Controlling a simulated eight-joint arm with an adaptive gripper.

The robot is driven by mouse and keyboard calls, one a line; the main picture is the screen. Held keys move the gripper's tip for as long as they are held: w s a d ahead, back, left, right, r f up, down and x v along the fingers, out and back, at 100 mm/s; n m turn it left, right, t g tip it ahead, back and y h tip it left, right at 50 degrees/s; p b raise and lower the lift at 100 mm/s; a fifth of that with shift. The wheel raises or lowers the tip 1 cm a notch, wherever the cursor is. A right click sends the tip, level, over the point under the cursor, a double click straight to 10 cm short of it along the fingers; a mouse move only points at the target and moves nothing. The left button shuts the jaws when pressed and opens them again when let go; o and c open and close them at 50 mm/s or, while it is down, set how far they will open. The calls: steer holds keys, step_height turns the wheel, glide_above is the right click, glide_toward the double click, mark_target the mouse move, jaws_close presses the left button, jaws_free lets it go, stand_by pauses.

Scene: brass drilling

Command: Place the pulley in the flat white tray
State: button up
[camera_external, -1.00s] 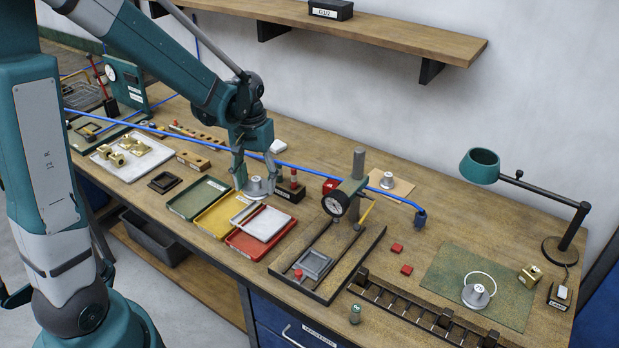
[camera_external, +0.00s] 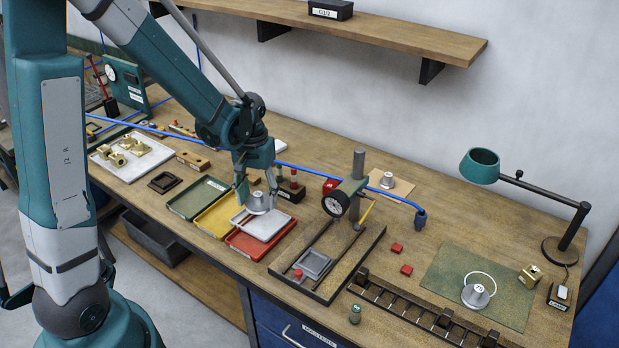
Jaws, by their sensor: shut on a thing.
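The pulley (camera_external: 260,202) is a grey-white, stepped round piece. My gripper (camera_external: 259,190) points down and is shut on it. The pulley is over the far part of the flat white tray (camera_external: 265,230); I cannot tell whether it touches the tray. The white tray lies over the red tray (camera_external: 243,245) and close to the yellow tray (camera_external: 212,221). The near part of the white tray is bare.
A green tray (camera_external: 190,203) stands to the left. A dark block with red and green pegs (camera_external: 290,190) stands just behind the pulley. A blue hose (camera_external: 320,177) crosses behind.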

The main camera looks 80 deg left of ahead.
mark_target(259, 206)
steer(key=shift+f, duration=0.15)
steer(key=shift+f, duration=1.95)
steer(key=shift+f+b, duration=0.65)
steer(key=shift+b, duration=0.1)
steer(key=o, duration=1)
steer(key=shift+r, duration=0.2)
steer(key=shift+r+p, duration=0.6)
steer(key=shift+p, duration=0.2)
steer(key=shift+r, duration=5.85)
